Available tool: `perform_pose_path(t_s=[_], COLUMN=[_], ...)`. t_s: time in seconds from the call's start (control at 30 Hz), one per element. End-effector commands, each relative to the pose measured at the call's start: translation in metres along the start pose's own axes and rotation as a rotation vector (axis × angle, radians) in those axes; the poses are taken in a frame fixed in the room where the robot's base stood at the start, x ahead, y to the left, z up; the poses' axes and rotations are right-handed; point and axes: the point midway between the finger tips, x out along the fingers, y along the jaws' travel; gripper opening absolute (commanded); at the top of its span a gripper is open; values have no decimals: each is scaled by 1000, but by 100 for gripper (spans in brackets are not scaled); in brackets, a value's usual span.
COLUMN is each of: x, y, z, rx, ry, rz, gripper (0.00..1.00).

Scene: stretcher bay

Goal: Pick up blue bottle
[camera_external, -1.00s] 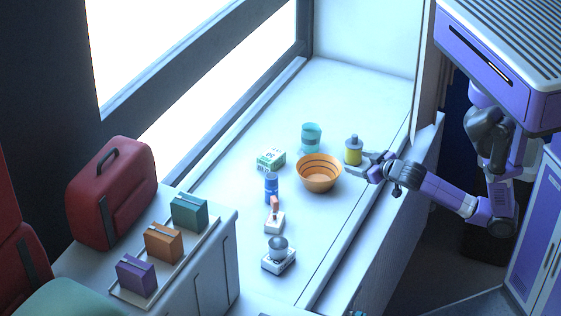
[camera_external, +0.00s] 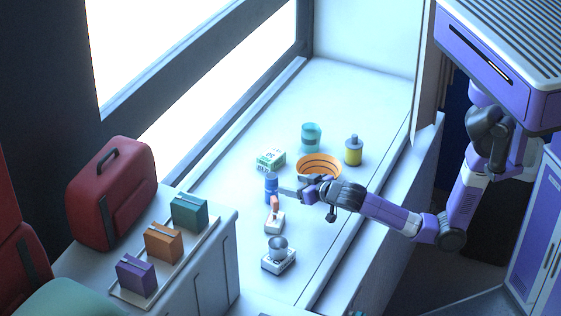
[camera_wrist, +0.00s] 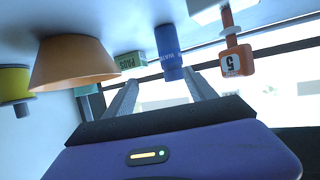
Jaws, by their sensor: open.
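The blue bottle (camera_external: 270,187) stands upright on the white counter, left of my gripper. My gripper (camera_external: 284,190) is open, with its fingers pointing left toward the bottle; in this view the fingertips are close to it, but I cannot tell if they touch. In the wrist view, which looks upside down, the blue bottle (camera_wrist: 168,50) appears beyond and between the two finger tips of my gripper (camera_wrist: 160,82).
An orange bowl (camera_external: 318,162) sits behind my gripper.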

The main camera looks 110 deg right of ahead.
Motion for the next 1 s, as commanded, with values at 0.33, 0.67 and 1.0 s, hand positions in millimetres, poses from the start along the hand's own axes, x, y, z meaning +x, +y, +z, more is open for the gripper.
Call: perform_pose_path(t_s=[0.33, 0.67, 1.0], x=[38, 69, 108], y=[-16, -17, -24], z=[-2, -1, 0], rx=[-9, -8, -9], ry=[7, 7, 6], rz=[-20, -23, -22], gripper=[65, 65, 65])
